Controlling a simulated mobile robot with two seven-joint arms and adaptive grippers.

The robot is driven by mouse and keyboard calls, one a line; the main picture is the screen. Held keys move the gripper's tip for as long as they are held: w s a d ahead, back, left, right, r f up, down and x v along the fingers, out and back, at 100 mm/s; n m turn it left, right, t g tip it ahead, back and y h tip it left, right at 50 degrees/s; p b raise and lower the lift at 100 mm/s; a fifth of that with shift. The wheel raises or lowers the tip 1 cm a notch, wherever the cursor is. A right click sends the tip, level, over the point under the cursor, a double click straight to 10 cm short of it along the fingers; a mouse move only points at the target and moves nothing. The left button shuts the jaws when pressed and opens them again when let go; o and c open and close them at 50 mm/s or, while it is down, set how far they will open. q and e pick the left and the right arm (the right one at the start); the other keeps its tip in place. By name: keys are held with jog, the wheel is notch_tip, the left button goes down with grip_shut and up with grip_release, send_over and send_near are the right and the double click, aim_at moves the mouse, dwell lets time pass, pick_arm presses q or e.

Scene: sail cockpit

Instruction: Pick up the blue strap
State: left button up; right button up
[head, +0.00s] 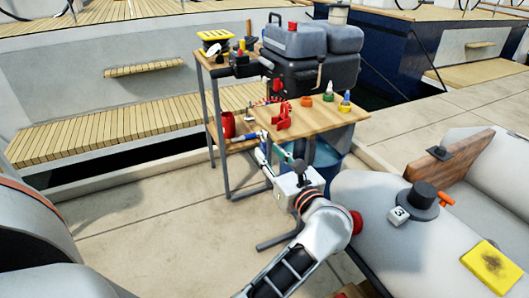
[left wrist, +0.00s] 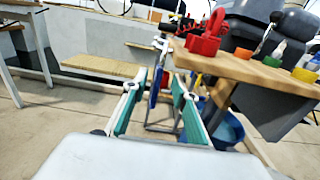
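A narrow blue piece (head: 261,152), which looks like the blue strap, hangs by the near left edge of the wooden work table. In the left wrist view the blue strap (left wrist: 165,80) shows between and beyond my fingers, close to a red item. My left gripper (head: 271,158) is low in front of the table's near edge. In the left wrist view its two green-padded fingers (left wrist: 156,92) stand apart, with nothing held between them. The strap's lower end and its exact distance from the fingers cannot be told. My right gripper is not in view.
A blue bucket (head: 325,158) stands underneath. A grey seat with a black winch (head: 421,196) is at right. Paving at left is clear.

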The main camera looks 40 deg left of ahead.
aim_at(266, 148)
pick_arm(q)
jog(key=shift+x, duration=2)
jog(key=shift+s+r, duration=0.1)
jog(key=shift+r, duration=0.05)
grip_shut()
jog(key=shift+r, duration=0.1)
